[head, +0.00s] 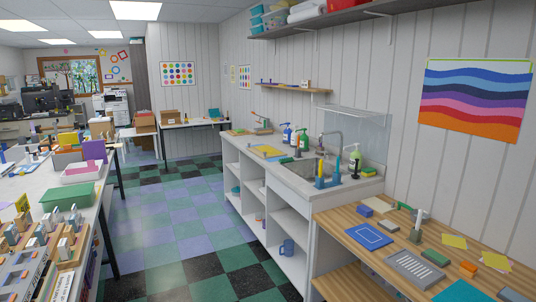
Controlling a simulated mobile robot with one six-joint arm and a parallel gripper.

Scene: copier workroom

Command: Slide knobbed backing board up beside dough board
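My gripper is not in view. I cannot pick out the knobbed backing board or the dough board with certainty at this distance. Flat board-like things do show. A blue board with a pale outline (368,236) lies on the wooden bench at the lower right. A grey slotted board (412,269) lies to its right and nearer. A yellow flat sheet or board (268,151) lies on the far part of the sink counter. A small wooden board (262,131) lies behind it. No knob can be made out on any of them.
The wooden bench (340,222) also holds small blocks and yellow notes (454,241). The sink counter (300,182) has bottles and a clear splash screen (358,132). A cluttered table (25,193) stands left. The checkered floor (180,210) between is clear.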

